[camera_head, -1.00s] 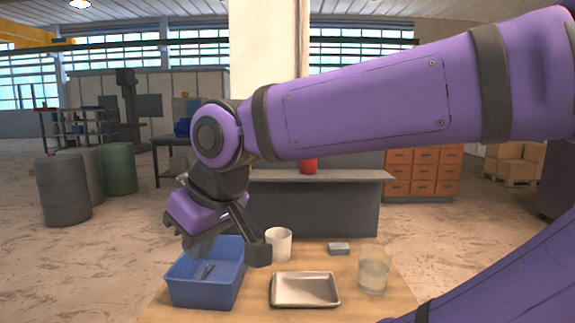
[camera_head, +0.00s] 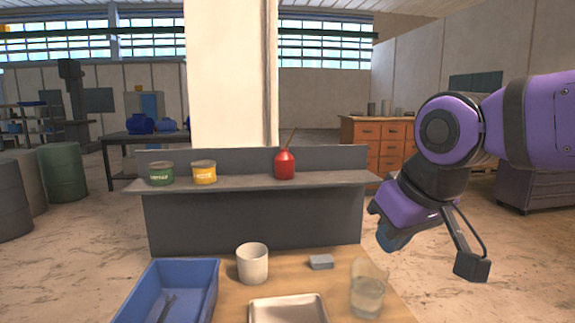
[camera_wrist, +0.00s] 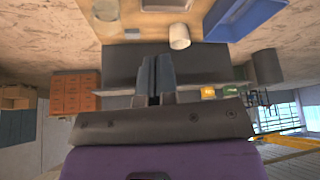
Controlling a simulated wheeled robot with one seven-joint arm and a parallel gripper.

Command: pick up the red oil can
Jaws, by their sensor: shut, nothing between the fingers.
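The red oil can (camera_head: 285,165) stands upright on the grey shelf (camera_head: 235,184) behind the table, its thin spout pointing up. In the head view my gripper (camera_head: 392,242) is to the right of the can, lower in the picture and clear of the shelf. Its fingers are shut and empty. In the wrist view, which looks upside down, the shut fingers (camera_wrist: 155,78) lie in front of the shelf. I cannot make out the red can there; the gripper may hide it.
A green tin (camera_head: 161,174) and a yellow tin (camera_head: 204,172) stand left on the shelf. On the table (camera_head: 238,298) are a blue bin (camera_head: 205,290), a white cup (camera_head: 253,263), a metal tray (camera_head: 322,308), a small grey block (camera_head: 320,262) and a clear glass (camera_head: 368,290).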

